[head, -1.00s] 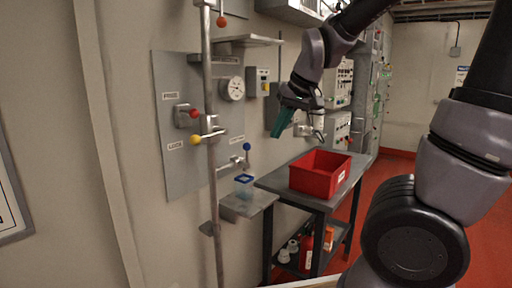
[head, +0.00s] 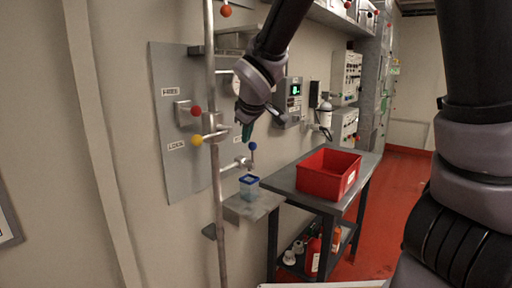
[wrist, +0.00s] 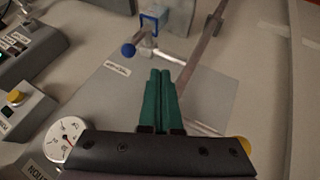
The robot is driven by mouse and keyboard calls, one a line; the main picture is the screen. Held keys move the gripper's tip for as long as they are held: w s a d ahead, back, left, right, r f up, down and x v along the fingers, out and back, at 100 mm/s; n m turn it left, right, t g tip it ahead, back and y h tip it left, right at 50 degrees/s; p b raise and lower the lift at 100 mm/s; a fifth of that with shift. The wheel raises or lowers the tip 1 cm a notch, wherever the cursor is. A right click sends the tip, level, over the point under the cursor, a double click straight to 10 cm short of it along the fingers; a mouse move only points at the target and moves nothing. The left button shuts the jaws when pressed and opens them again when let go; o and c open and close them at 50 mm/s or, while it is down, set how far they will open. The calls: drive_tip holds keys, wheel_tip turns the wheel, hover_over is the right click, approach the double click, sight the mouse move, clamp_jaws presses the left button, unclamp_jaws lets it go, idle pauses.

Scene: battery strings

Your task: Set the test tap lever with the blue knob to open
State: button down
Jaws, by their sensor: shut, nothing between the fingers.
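The test tap lever with the blue knob (head: 253,146) stands up from a small tap on the grey wall panel in the head view. The blue knob also shows in the wrist view (wrist: 128,50), ahead and to the left of the fingertips. My gripper (head: 246,133) has green fingers, pressed together and empty. It is just above and slightly left of the blue knob in the head view, apart from it in the wrist view. A blue-rimmed clear cup (head: 249,186) stands on a small shelf below the tap.
A red knob (head: 196,111) and a yellow knob (head: 197,140) sit left on the panel, near a vertical pipe (head: 213,180). A red bin (head: 328,174) stands on a grey bench to the right. A gauge (wrist: 64,139) shows in the wrist view.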

drive_tip(key=w+f, duration=0.7)
drive_tip(key=w, duration=0.2)
drive_tip(key=shift+w+d, duration=0.2)
drive_tip(key=shift+w, duration=0.2)
